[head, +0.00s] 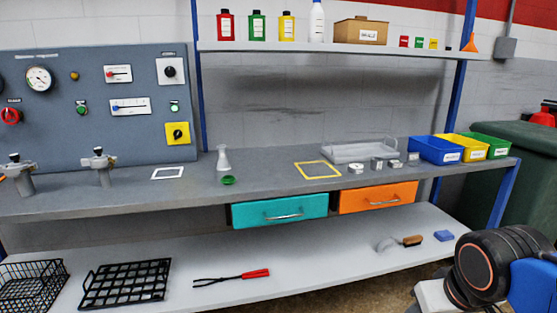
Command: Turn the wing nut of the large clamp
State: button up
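Two grey metal fittings with dark wing-like tops stand upright at the left of the bench in the head view. One clamp (20,174) is near the left edge, with a bit of orange beside it. The other clamp (102,166) stands to its right, in front of the control panel. The left one looks slightly bigger, but I cannot tell surely which is the large clamp. Their wing nuts are too small to read in detail. My gripper is not in view. Only part of my arm shows at the lower right, far from both clamps.
The control panel (85,115) rises behind the clamps. Black racks (125,282) and red-handled tongs (232,277) lie on the lower shelf. The bench between clamps and flask is mostly free.

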aim_at(13, 172)
jog(key=u, duration=1.7)
